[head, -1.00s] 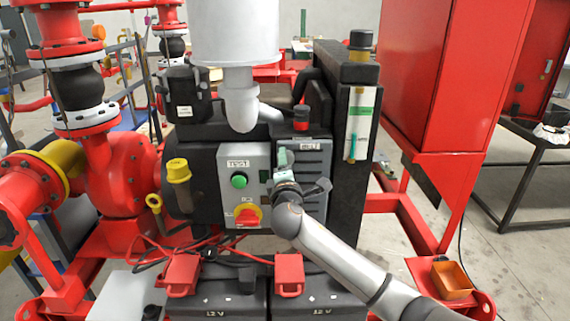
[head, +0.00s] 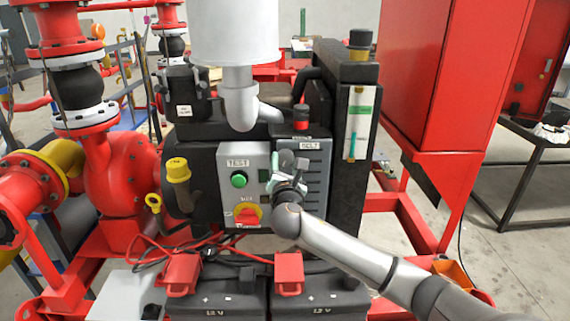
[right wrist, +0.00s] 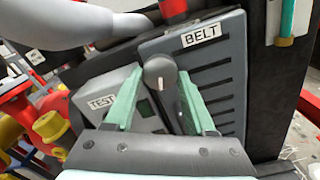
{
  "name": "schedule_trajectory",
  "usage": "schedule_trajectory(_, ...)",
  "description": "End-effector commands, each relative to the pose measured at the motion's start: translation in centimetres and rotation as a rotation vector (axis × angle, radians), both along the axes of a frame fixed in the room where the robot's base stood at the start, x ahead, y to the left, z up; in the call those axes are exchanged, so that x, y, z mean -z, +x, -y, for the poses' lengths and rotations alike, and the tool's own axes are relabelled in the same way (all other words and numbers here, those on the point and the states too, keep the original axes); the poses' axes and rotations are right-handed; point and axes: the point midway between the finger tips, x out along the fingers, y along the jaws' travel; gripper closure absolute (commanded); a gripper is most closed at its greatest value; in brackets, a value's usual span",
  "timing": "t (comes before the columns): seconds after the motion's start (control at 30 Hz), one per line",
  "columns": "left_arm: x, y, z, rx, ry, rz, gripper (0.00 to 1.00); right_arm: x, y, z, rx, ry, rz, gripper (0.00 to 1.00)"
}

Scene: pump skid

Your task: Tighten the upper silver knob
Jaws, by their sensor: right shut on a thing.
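The upper silver knob (right wrist: 160,72) is a round grey knob with a pale mark line, on the panel labelled BELT, as the right wrist view shows. My right gripper (right wrist: 158,82) has its two green fingers on either side of the knob and is shut on it. In the head view my right gripper (head: 287,166) is at the left edge of the BELT cover (head: 318,180), and its fingers and wrist hide most of the knob. My left gripper is not in view.
A grey TEST box (head: 230,184) with a green button (head: 239,180) and a red-and-yellow switch (head: 247,215) stands just left of my gripper. A white pipe (head: 240,100) hangs above. Black batteries (head: 318,296) sit below. A black upright (head: 352,110) stands to the right.

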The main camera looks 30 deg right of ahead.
Motion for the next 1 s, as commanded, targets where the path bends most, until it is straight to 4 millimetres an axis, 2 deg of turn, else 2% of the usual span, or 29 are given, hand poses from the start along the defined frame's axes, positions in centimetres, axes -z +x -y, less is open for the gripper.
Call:
schedule_trajectory(0.4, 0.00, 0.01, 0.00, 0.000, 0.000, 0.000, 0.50, 0.07, -0.02, 0.03, -0.001, -0.160, -0.100, 1.00)
schedule_trajectory(0.97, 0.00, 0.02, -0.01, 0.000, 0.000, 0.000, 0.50, 0.09, -0.03, 0.02, -0.001, -0.181, -0.113, 1.00)
schedule_trajectory(1.0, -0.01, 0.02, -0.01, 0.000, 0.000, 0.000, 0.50, 0.09, -0.03, 0.02, -0.001, -0.180, -0.112, 0.40)
